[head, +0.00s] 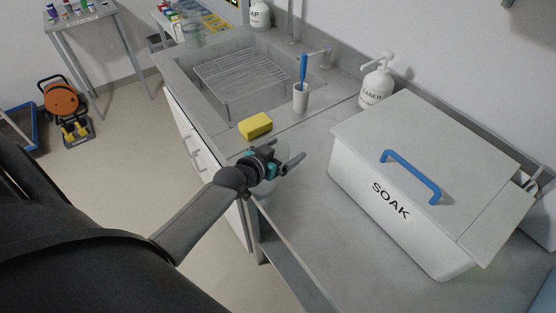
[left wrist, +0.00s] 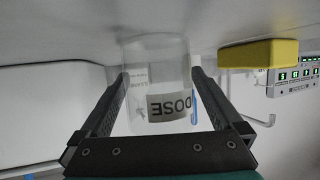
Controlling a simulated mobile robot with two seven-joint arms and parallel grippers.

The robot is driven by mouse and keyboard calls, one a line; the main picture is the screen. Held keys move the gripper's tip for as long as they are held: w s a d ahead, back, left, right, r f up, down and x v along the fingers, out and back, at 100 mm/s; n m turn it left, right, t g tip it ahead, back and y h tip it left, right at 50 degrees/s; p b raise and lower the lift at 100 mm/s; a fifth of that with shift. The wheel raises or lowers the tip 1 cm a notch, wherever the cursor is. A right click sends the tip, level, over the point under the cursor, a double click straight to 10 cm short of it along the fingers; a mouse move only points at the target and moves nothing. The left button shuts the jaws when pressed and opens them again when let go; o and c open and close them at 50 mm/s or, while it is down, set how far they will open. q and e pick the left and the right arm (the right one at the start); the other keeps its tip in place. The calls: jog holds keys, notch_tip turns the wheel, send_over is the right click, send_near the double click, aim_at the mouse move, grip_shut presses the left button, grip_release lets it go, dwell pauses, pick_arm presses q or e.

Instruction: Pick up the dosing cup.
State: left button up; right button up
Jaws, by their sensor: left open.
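In the head view my left gripper (head: 284,153) is low over the counter, just in front of the yellow sponge. I cannot make out the clear cup there. My right gripper is not in view.
The yellow sponge (head: 255,125) lies near the sink edge; it also shows in the left wrist view (left wrist: 258,54). A white SOAK bin (head: 345,185) with a blue-handled lid stands to the right. A brush holder (head: 301,98) and a cleaner bottle (head: 376,88) stand behind. The counter front is clear.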

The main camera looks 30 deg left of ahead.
pick_arm(q)
jog(key=shift+c, duration=0.2)
jog(key=c, duration=1.3)
jog(key=shift+r, duration=0.1)
